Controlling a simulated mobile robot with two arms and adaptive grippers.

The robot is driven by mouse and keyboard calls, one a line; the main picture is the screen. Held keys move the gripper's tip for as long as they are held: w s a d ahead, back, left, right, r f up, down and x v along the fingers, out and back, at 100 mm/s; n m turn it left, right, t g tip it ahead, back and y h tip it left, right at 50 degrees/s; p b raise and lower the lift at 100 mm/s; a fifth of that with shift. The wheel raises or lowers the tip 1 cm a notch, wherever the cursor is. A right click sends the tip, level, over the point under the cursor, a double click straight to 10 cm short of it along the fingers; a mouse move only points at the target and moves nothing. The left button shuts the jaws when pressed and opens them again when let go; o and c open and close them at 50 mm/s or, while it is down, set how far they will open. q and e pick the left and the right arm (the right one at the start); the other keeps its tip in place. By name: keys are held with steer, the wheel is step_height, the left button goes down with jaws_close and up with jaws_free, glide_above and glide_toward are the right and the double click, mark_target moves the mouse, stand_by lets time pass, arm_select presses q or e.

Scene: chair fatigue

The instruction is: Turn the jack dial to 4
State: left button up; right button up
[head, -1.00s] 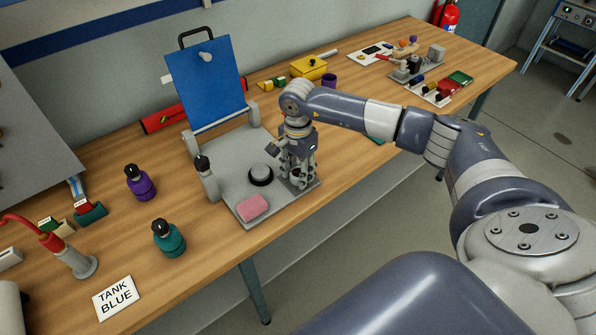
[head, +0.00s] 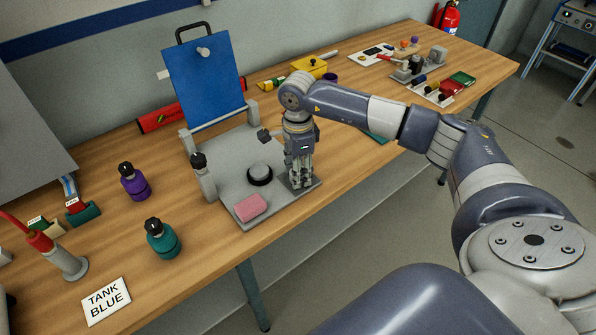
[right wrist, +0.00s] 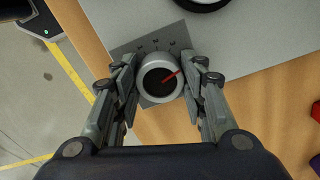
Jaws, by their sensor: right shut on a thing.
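The jack dial (right wrist: 159,79) is a round light-grey knob with a dark face and a red pointer, on a grey scale plate (right wrist: 152,42) with several marks. In the right wrist view the red pointer aims to the upper right; the marks are too small to read. My right gripper (right wrist: 160,80) points down and is shut on the dial, one finger on each side. In the head view my right gripper (head: 301,185) stands at the right corner of the grey base plate (head: 225,160) and hides the dial. My left gripper is not in view.
On the base plate are a round grey knob with a black ring (head: 260,173), a pink block (head: 250,207) and a tilted blue panel (head: 205,82). Purple (head: 134,181) and teal (head: 162,240) bottles stand to the left. The bench's front edge lies close to the gripper.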

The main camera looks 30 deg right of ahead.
stand_by(0.3)
steer(key=o, duration=1.1)
steer(key=shift+c, duration=0.2)
steer(key=shift+r, duration=0.1)
step_height(320, 180, up, 12)
